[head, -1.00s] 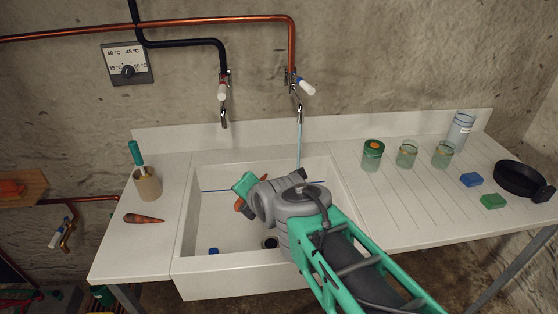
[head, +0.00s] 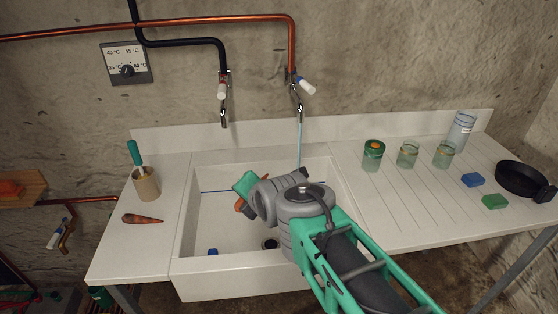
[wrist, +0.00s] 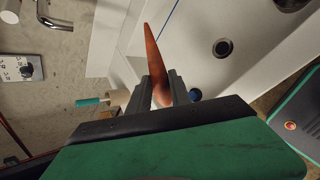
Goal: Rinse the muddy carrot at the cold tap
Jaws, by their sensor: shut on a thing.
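My gripper (wrist: 163,88) is shut on a reddish-orange carrot (wrist: 153,62), which sticks out past the fingers in the wrist view. I cannot tell how much mud is on it. In the head view my gripper (head: 246,190) is over the sink (head: 222,225), with only a bit of orange showing by it. The right tap (head: 298,100), with a blue-marked white handle, runs a thin stream of water (head: 299,145) to the right of my gripper. The carrot appears apart from the stream. A second carrot (head: 142,219), streaked brown, lies on the left counter.
A pot with a green-handled tool (head: 147,186) stands on the left counter. Another tap (head: 223,100) hangs left of the running one. Jars (head: 407,155), a blue block (head: 472,180), a green block (head: 494,202) and a black pan (head: 521,180) occupy the right drainboard.

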